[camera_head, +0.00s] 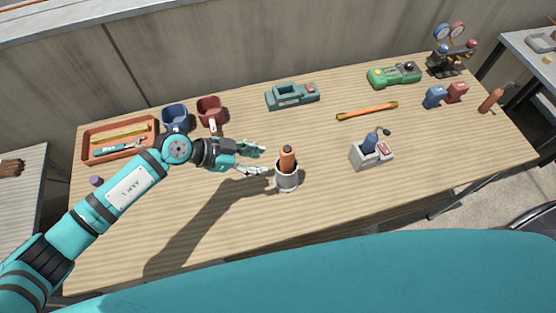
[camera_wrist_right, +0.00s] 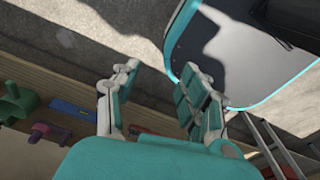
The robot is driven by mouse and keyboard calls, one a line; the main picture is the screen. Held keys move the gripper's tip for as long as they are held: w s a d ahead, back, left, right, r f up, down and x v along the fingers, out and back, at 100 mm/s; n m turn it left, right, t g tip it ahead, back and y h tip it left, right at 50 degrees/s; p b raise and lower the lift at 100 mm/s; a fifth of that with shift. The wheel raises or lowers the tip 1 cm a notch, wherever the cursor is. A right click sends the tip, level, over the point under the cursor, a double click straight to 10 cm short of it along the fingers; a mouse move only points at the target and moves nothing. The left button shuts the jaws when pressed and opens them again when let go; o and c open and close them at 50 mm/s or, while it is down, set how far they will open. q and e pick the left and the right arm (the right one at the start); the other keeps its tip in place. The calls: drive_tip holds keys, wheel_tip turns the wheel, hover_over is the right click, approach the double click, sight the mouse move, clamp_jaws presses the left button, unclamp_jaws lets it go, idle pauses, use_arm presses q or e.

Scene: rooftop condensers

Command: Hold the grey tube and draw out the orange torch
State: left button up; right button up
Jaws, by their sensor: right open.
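The orange torch (camera_head: 287,157) stands upright in the grey tube (camera_head: 287,179) near the middle of the wooden table. Its orange body and dark top stick out above the tube's rim. My left gripper (camera_head: 261,160) is just left of the tube, with its fingers spread open and pointing toward it. I cannot tell whether a fingertip touches the tube. My right gripper (camera_wrist_right: 160,85) shows only in the right wrist view, open and empty. The tube and torch do not show in that view.
An orange tray (camera_head: 119,157) with tools, a blue cup (camera_head: 175,119) and a red cup (camera_head: 210,110) stand at the back left. Right of the tube are a grey holder (camera_head: 372,154) and an orange-yellow bar (camera_head: 367,111). The table's front middle is clear.

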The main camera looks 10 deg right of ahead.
drive_tip(key=o, duration=0.8)
drive_tip(key=shift+t, duration=0.4)
drive_tip(key=w+a+r, duration=0.1)
drive_tip(key=a, duration=0.1)
drive_tip(key=w+a+r, duration=0.1)
drive_tip(key=w+a, duration=0.1)
drive_tip(key=a, duration=0.1)
drive_tip(key=w+a+r, duration=0.1)
drive_tip(key=w+a, duration=0.1)
drive_tip(key=a, duration=0.1)
drive_tip(key=shift+w+r, duration=0.1)
drive_tip(key=shift+w, duration=0.05)
drive_tip(key=w+a+r+m+t, duration=0.3)
drive_tip(key=w+a+r+t, duration=0.15)
drive_tip(key=a+r, duration=0.65)
drive_tip(key=w+a+r+m+t, duration=0.3)
drive_tip(key=w+a+r, duration=0.2)
drive_tip(key=a+r, duration=0.55)
drive_tip(key=t+h, duration=0.4)
approach(286, 174)
wheel_tip(286, 174, down, 3)
drive_tip(key=s, duration=0.3)
drive_tip(key=shift+g, duration=0.25)
drive_tip(key=x, duration=1.1)
drive_tip(key=a+x, duration=0.1)
drive_tip(key=x, duration=0.4)
drive_tip(key=shift+w+d, duration=0.1)
drive_tip(key=shift+w, duration=0.3)
